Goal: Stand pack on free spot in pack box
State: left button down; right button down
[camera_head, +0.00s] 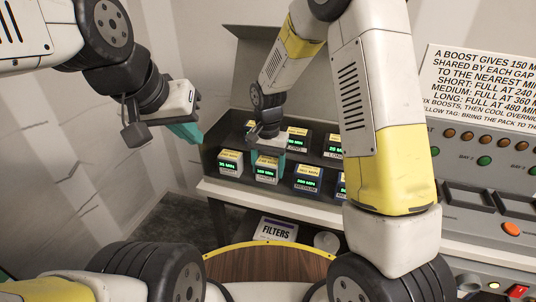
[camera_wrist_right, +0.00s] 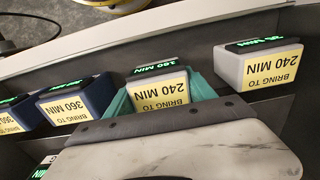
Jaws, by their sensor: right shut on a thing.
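The pack box (camera_head: 240,184) is a dark tray with its lid open, holding two rows of packs. My right gripper (camera_head: 267,154) reaches down into the front row and is shut on a pack (camera_head: 266,177) with a yellow "BRING TO 240 MIN" label. In the right wrist view that pack (camera_wrist_right: 160,90) sits upright between the teal fingers (camera_wrist_right: 162,98). It stands in line with its neighbours; whether its base touches the box floor is hidden. My left gripper (camera_head: 188,132) hangs left of the box, apart from everything; its finger gap is not clear.
A pale grey pack (camera_head: 230,164) stands left of the held one, a blue pack (camera_head: 307,179) right of it. A control panel (camera_head: 485,160) and an instruction sign (camera_head: 485,85) are at the right. A FILTERS box (camera_head: 278,229) lies below the bench edge.

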aim_at(268, 160)
jog(key=shift+f, duration=0.1)
jog(key=shift+c, duration=1.6)
grip_release()
notch_tip(268, 160, up, 12)
jog(key=shift+f, duration=0.1)
jog(key=shift+d+r, duration=0.1)
jog(key=shift+r, duration=0.25)
jog(key=s+d+r+n+t+y, duration=0.1)
jog(key=s+d+r+n+t, duration=0.1)
jog(key=s+d+r, duration=0.4)
jog(key=s+d+r+n+t+y, duration=0.1)
jog(key=s+d+r+t, duration=0.3)
jog(key=s, duration=1)
jog(key=d+r+n, duration=0.1)
jog(key=d+r, duration=0.1)
jog(key=d, duration=0.2)
jog(key=shift+r, duration=0.4)
